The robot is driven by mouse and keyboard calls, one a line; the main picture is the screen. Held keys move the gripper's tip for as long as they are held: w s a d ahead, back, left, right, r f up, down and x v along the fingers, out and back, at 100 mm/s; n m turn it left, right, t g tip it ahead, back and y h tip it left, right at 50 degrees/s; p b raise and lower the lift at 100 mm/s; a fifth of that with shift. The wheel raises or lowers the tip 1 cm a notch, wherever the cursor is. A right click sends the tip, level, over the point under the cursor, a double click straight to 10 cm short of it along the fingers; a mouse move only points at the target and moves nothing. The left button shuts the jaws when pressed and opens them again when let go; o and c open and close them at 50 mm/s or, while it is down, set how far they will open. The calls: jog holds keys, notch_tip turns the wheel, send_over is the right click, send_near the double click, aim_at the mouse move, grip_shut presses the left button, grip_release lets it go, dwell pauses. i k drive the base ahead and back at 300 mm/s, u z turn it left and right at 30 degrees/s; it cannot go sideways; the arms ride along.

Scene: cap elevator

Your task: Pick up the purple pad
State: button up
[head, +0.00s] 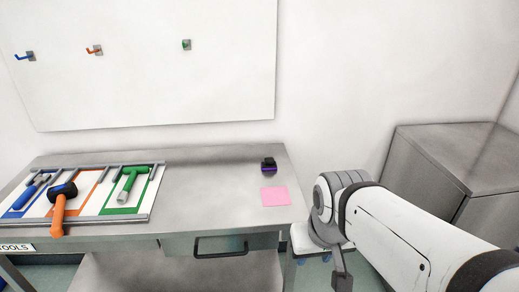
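The only pad-like thing with purple on it is a small black block with a purple lower edge (268,166). It rests on the right part of the steel table, towards the back. A flat pink square (275,197) lies on the table just in front of it, apart from it. My arm reaches in from the lower right, and its bend is right of the table's right edge. I can make out no gripper fingers. Nothing touches the block.
A tool tray (133,220) on the table's left holds a blue-handled tool (31,190), an orange-handled mallet (58,212) and a green hammer (130,182). A drawer handle (221,247) juts from the table front. A metal cabinet (450,160) stands right. The table's middle is clear.

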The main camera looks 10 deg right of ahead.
aim_at(268, 163)
jog(key=u, duration=0.05)
jog(key=i, duration=1)
jog(key=z, duration=0.05)
